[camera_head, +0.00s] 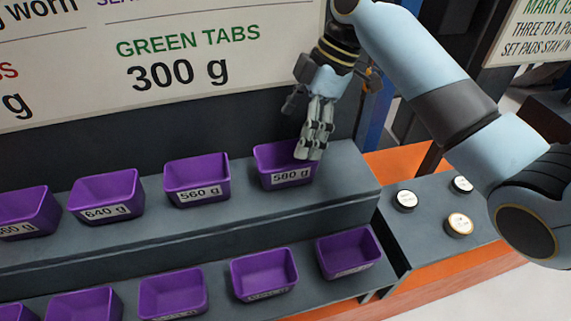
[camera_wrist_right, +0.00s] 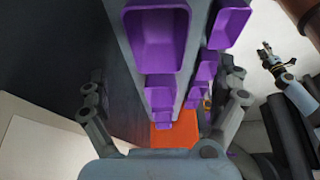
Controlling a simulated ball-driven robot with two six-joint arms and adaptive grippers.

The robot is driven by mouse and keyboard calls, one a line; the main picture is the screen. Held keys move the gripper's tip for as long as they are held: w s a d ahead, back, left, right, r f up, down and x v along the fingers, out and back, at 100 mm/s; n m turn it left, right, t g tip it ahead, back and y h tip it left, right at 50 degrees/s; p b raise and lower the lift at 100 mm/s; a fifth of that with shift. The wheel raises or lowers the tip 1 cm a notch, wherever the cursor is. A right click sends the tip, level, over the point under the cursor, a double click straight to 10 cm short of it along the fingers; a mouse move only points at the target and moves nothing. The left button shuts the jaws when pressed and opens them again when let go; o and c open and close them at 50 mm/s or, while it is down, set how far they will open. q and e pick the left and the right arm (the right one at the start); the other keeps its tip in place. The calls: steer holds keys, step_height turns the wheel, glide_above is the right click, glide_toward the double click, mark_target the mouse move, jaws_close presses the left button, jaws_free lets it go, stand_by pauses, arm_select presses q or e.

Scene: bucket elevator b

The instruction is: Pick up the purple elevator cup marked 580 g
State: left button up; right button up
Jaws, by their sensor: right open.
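The purple cup marked 580 g (camera_head: 285,168) stands upright at the right end of the upper grey shelf. My right gripper (camera_head: 312,152) comes down over it, open, with its fingers in front of the cup's back right rim in the head view; I cannot tell whether they touch. In the right wrist view, the right gripper's two fingers (camera_wrist_right: 166,98) are spread apart. A large purple cup (camera_wrist_right: 158,38) shows above and between them, its label not visible. What appears to be my left gripper (camera_wrist_right: 268,55) shows small at the upper right there.
On the upper shelf (camera_head: 345,185), cups marked 560 g (camera_head: 197,183) and 640 g (camera_head: 106,198) stand to the left. A lower row holds more purple cups (camera_head: 348,252). A signboard (camera_head: 270,60) stands behind.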

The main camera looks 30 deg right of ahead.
mark_target(290, 149)
steer(key=x, duration=0.1)
steer(key=p+x, duration=0.1)
steer(key=x, duration=0.2)
steer(key=shift+d+f, duration=0.15)
steer(key=shift+f, duration=0.55)
arm_select(q)
steer(key=shift+w+r, duration=0.75)
steer(key=shift+w, duration=0.1)
steer(key=shift+s, duration=0.25)
steer(key=shift+r, duration=0.1)
arm_select(e)
steer(key=shift+f, duration=0.25)
steer(key=shift+w, duration=0.1)
steer(key=c, duration=1.8)
